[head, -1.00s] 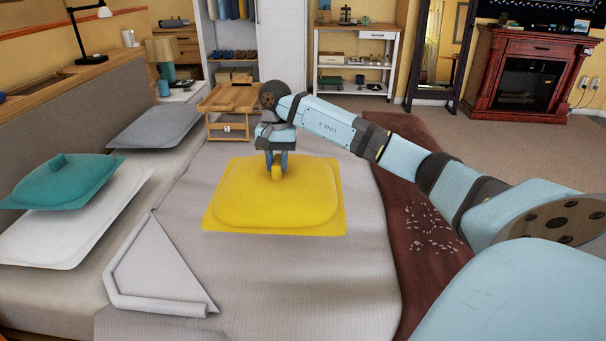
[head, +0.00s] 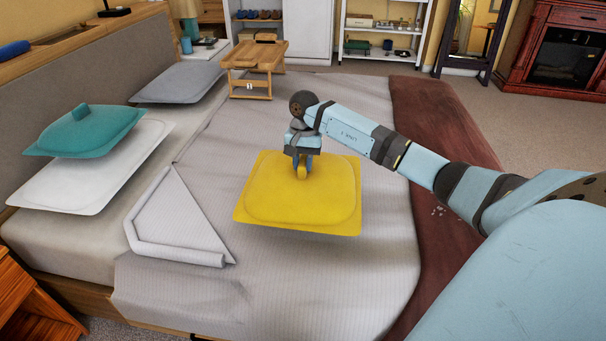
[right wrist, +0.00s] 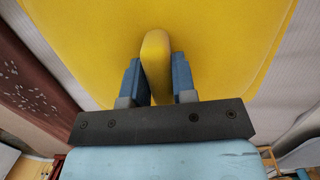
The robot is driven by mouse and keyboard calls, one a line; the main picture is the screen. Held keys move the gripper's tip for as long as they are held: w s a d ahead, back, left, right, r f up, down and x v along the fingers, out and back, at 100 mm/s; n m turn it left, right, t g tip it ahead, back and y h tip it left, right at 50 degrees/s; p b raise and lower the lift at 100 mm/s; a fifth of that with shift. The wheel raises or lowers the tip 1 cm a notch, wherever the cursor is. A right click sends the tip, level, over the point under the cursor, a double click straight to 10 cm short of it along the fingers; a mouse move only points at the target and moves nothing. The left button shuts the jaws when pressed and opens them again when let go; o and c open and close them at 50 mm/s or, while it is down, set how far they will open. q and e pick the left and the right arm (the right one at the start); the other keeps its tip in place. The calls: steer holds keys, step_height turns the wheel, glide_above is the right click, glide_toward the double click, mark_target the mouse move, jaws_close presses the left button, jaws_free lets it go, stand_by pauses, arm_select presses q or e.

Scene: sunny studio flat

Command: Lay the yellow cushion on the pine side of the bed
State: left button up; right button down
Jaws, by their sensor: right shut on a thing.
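The yellow cushion (head: 335,197) is in the head view, level and a little above the grey blanket, with a shadow under its near edge. My right gripper (head: 301,170) is shut on the raised tab at the cushion's middle. In the right wrist view, the two blue fingers (right wrist: 158,80) press on either side of that tab, and the cushion (right wrist: 90,30) fills the space beyond. The bed (head: 85,270) spreads below, its headboard at left. An orange-brown wooden stand (head: 28,305), perhaps pine, is at the bed's near left corner. My left gripper is not in view.
A teal cushion (head: 85,132) lies on a white pillow (head: 90,178) near the headboard. A grey pillow (head: 180,82) and a wooden bed tray (head: 252,65) are farther back. A folded blanket corner (head: 180,220) lies left of the cushion. The near blanket is clear.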

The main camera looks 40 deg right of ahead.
steer(key=shift+f, duration=0.45)
step_height(320, 180, down, 3)
steer(key=shift+f+b, duration=0.15)
steer(key=shift+b, duration=0.25)
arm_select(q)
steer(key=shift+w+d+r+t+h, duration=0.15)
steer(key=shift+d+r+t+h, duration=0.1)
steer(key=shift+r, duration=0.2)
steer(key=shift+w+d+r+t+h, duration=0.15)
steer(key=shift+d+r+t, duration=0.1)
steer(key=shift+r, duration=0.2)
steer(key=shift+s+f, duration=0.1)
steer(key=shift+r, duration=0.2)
arm_select(e)
steer(key=c, duration=0.9)
jaws_free()
